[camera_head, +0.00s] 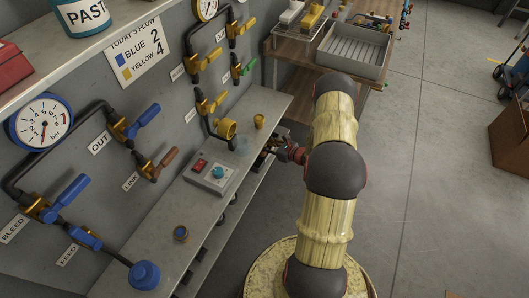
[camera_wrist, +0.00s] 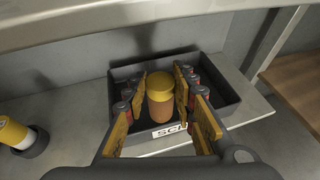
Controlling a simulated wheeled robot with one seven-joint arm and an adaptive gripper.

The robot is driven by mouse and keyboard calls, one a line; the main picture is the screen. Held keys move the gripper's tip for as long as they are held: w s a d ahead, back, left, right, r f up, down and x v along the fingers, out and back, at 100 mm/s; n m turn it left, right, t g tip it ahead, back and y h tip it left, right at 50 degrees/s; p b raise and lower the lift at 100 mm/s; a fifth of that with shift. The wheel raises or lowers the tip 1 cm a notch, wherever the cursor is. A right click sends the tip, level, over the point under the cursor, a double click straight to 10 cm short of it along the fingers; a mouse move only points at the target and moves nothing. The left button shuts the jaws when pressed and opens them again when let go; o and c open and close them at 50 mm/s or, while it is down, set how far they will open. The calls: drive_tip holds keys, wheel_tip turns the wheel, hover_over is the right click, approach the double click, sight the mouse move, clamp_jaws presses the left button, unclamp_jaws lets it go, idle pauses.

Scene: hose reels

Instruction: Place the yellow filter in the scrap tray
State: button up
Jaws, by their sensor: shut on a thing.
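The yellow filter (camera_wrist: 160,100), an upright cylinder with a brighter yellow cap, is between the two yellow finger pads of my gripper (camera_wrist: 160,80) in the wrist view. My gripper is shut on it. The dark scrap tray (camera_wrist: 234,108), with a white label partly readable as "SC", stands on a grey shelf around and below the filter. The filter's lower end shows over the tray; I cannot tell whether it touches the floor.
A yellow and white cylinder (camera_wrist: 16,134) stands in a dark holder left of the tray. A bench edge (camera_wrist: 120,25) runs overhead. On the bench are a switch box (camera_head: 212,174) and a small yellow-brown fitting (camera_head: 259,121). Valves line the wall.

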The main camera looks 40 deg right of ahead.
drive_tip(key=shift+f+b, duration=0.8)
drive_tip(key=shift+f, duration=1.4)
drive_tip(key=shift+f, duration=0.2)
drive_tip(key=o, duration=1)
drive_tip(key=shift+o, duration=0.2)
drive_tip(key=shift+r, duration=0.15)
